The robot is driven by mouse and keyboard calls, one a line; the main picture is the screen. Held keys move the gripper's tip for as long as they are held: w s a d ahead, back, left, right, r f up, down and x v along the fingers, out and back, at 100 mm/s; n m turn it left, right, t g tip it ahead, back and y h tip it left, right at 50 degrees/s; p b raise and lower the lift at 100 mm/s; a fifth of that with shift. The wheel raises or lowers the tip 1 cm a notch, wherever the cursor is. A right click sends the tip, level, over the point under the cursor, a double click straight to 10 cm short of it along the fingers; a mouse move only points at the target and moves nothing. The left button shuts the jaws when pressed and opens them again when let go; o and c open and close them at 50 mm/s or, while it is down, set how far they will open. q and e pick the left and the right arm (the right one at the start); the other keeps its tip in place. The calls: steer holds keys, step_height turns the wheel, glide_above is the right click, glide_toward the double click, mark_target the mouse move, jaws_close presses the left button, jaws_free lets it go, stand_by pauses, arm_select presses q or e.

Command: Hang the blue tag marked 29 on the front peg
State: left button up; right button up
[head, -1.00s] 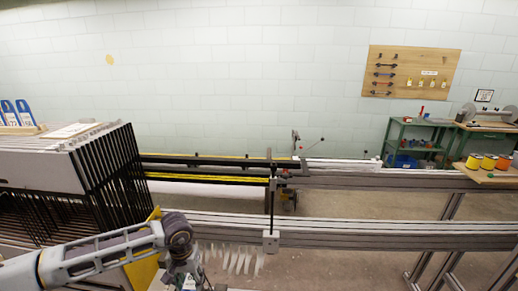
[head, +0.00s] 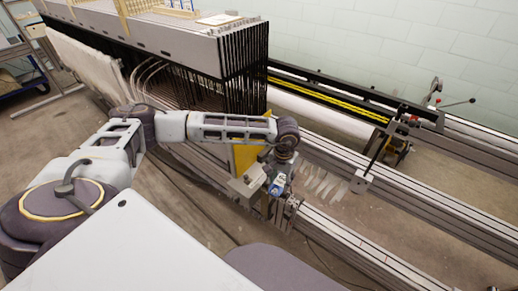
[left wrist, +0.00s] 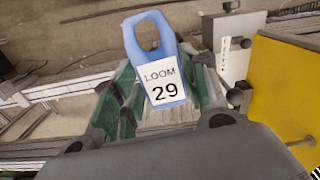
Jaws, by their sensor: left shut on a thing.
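The blue tag (left wrist: 155,35) has a looped top and a white label reading LOOM 29 in the left wrist view. My left gripper (left wrist: 165,112) is shut on its lower part, between green-lined fingers. In the head view, my left gripper (head: 278,190) with the small blue tag (head: 277,185) is beside the yellow panel and above the front rail. A white plate with marks (left wrist: 232,45) and a dark round knob (left wrist: 238,95) are right of the tag; I cannot tell whether either belongs to the front peg. My right gripper is out of view.
The yellow panel (head: 244,157) is close beside the gripper. The black frame stack (head: 240,70) stands behind it, with other blue tags (head: 180,5) on top. Long metal rails (head: 420,200) run to the lower right. A white block with a post (head: 361,181) stands on a rail.

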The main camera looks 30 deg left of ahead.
arm_select(q)
steer(key=s+a+f+n+b, duration=0.1)
steer(key=a+f+n+b, duration=0.4)
steer(key=a+n, duration=0.4)
steer(key=s+a+f+n+b, duration=0.2)
steer(key=a+f+n+b, duration=0.3)
steer(key=a+n, duration=0.5)
steer(key=shift+s+f+n, duration=0.25)
steer(key=shift+f+n, duration=0.7)
steer(key=shift+n, duration=2.75)
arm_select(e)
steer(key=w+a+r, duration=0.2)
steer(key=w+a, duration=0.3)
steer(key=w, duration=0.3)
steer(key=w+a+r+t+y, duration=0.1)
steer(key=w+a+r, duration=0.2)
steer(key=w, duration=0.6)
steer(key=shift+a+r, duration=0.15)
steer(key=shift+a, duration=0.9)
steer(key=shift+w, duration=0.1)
arm_select(q)
steer(key=shift+w, duration=0.1)
